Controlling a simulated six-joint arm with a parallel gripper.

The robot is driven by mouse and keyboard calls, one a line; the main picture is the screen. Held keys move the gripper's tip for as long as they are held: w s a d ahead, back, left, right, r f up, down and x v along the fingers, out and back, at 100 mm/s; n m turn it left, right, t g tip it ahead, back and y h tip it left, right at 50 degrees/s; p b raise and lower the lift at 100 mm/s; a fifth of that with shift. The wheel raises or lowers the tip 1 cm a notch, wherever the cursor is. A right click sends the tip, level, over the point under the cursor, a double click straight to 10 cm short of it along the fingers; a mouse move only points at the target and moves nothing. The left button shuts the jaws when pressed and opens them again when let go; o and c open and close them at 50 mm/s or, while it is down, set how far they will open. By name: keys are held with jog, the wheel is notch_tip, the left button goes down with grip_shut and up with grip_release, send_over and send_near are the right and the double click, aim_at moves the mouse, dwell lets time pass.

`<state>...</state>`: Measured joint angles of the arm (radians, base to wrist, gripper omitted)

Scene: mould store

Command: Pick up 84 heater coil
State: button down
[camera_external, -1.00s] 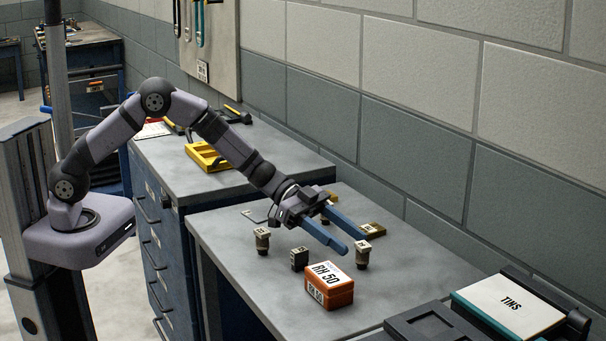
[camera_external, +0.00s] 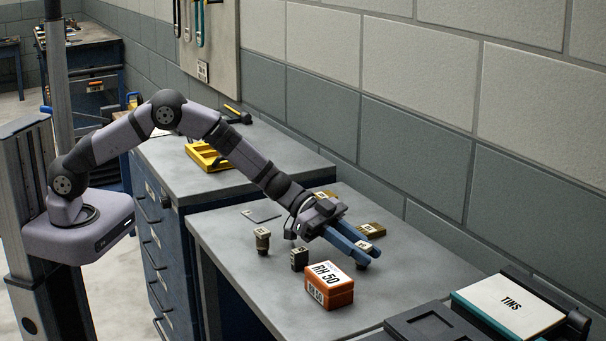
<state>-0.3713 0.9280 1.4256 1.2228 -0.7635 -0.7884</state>
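Several small labelled parts lie on the grey bench, their labels too small for me to read, so I cannot tell which is heater coil 84. My gripper (camera_external: 369,257) has its two blue fingers low over the right-hand dark part. That part's pale labelled top (camera_external: 364,246) shows between the fingers; its body is mostly hidden. I cannot tell whether the fingers touch it. A similar round dark part (camera_external: 262,242) stands upright to the left. A brass-coloured block (camera_external: 371,230) lies just behind my fingers.
An orange box marked RH 50 (camera_external: 330,291) stands close in front of my gripper. The wall runs behind the bench.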

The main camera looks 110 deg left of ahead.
aim_at(363, 244)
jog(key=shift+r, duration=0.15)
notch_tip(363, 244, up, 10)
jog(key=shift+f, duration=0.1)
dwell(0.6)
